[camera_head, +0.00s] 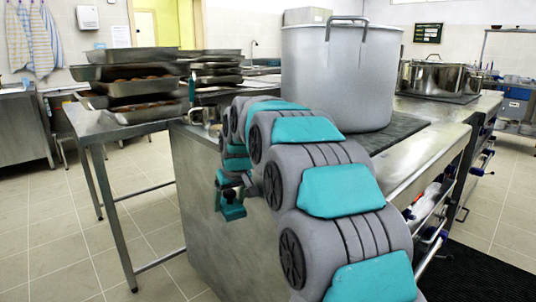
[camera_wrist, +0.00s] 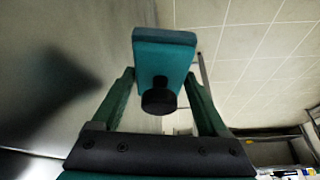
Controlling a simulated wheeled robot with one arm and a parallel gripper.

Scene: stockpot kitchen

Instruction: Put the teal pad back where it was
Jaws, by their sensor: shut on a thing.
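The teal pad (camera_wrist: 165,55) is a small block with a round black knob (camera_wrist: 159,100) on the side facing my wrist camera. It sits between the two green fingers of my gripper (camera_wrist: 160,75), which is shut on it. In the head view the pad (camera_head: 233,212) shows small and dark teal, held beside the side panel of the steel counter (camera_head: 250,250), below its top. My gripper (camera_head: 228,190) is partly hidden there by my arm. I cannot tell whether the pad touches the panel.
A large stockpot (camera_head: 340,80) stands on a dark mat (camera_head: 400,130) on the counter. A steel table (camera_head: 95,125) with stacked trays (camera_head: 135,85) is at the left. Smaller pots (camera_head: 430,77) stand behind. The tiled floor (camera_head: 60,240) at the left is clear.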

